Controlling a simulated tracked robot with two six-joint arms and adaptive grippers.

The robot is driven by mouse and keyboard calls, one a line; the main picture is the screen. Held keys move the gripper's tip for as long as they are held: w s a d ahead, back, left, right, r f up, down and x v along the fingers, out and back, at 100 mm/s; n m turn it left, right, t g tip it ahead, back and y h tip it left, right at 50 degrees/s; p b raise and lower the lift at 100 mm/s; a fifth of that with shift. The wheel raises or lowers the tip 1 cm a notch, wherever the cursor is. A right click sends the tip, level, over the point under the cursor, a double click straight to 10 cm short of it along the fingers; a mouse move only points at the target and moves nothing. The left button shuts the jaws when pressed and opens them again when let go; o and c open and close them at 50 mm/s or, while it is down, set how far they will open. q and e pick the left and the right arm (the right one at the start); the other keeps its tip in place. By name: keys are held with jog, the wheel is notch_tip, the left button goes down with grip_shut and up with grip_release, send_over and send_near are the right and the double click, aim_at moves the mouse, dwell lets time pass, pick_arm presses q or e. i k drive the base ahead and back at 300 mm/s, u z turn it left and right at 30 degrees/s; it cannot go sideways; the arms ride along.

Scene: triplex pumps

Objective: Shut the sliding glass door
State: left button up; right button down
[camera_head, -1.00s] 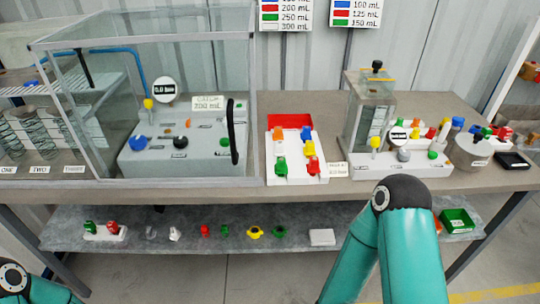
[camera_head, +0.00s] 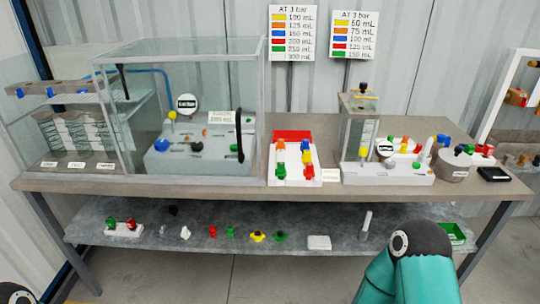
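A clear glass enclosure (camera_head: 195,55) with grey frame edges stands on the left part of the bench. A tall black handle (camera_head: 240,135) is upright near the right end of its front glass. Behind the glass is a grey pump block (camera_head: 200,162) with a yellow knob, a blue knob and a round black-and-white dial. I cannot tell from this view how far the sliding door is open. Only teal links and dark joints of my arms show, at the bottom right and the bottom left corner. Neither gripper is in view.
The bench (camera_head: 330,190) also holds a white tray (camera_head: 295,180) of coloured parts, a second pump (camera_head: 388,172) and a black box (camera_head: 494,174). Springs (camera_head: 75,130) stand at the left. Small parts lie on the lower shelf (camera_head: 280,220). Floor in front is clear.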

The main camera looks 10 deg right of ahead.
aim_at(91, 61)
jog(key=u, duration=0.15)
jog(key=i, duration=0.85)
jog(key=z, duration=0.05)
